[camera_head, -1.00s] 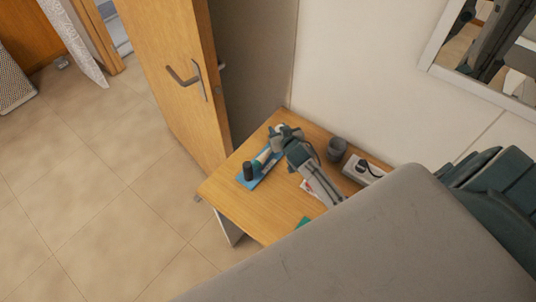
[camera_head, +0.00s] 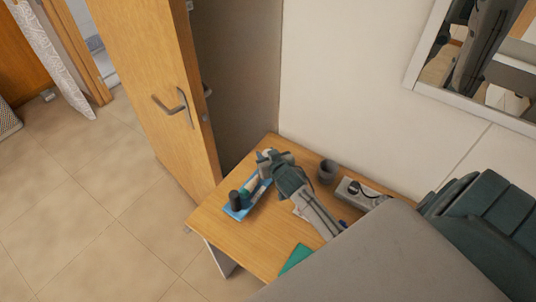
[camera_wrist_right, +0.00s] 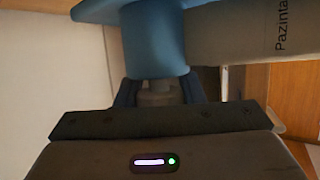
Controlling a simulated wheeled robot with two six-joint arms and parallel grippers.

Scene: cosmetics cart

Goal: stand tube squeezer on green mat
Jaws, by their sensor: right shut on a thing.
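My right gripper (camera_head: 264,160) is over the far end of the blue tray (camera_head: 232,213) on the wooden cart top. It is shut on a blue piece that appears to be the tube squeezer (camera_wrist_right: 155,45), seen close up in the right wrist view. A pale tube (camera_wrist_right: 245,35) with dark lettering extends from the blue piece to the right there. I cannot tell whether the piece touches the tray. The green mat (camera_head: 297,257) lies flat near the cart's front edge, partly hidden by a grey surface. My left gripper is not in view.
A dark bottle (camera_head: 235,200) stands on the near end of the tray, beside a blue-and-white item (camera_head: 250,187). A dark grey cup (camera_head: 327,171) and a pale box (camera_head: 358,193) stand at the right. The wood (camera_head: 250,237) between tray and mat is bare.

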